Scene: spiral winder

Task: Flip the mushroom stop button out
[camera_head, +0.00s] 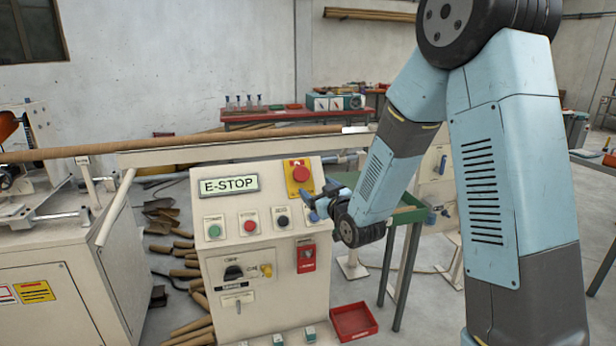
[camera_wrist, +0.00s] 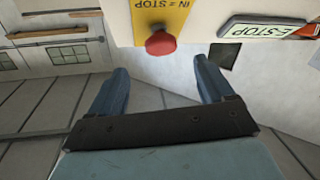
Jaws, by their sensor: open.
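The red mushroom stop button (camera_head: 300,172) sits on a yellow plate (camera_head: 292,188) at the top right of the control panel. In the wrist view the red button (camera_wrist: 160,43) stands out from the yellow plate (camera_wrist: 165,12), just beyond and roughly midway between my fingers. My gripper (camera_head: 310,204) is to the lower right of the button in the head view. In the wrist view my gripper (camera_wrist: 160,75) is open, with two blue fingers apart and nothing between them. The fingertips appear clear of the button. I cannot tell whether the button is pressed in.
The cream panel (camera_head: 255,210) carries an E-STOP display (camera_head: 230,185), a green button (camera_head: 214,230), a red button (camera_head: 250,226) and a black selector (camera_head: 233,272). A long brown tube (camera_head: 200,145) runs behind the panel. A red tray (camera_head: 353,321) lies on the floor.

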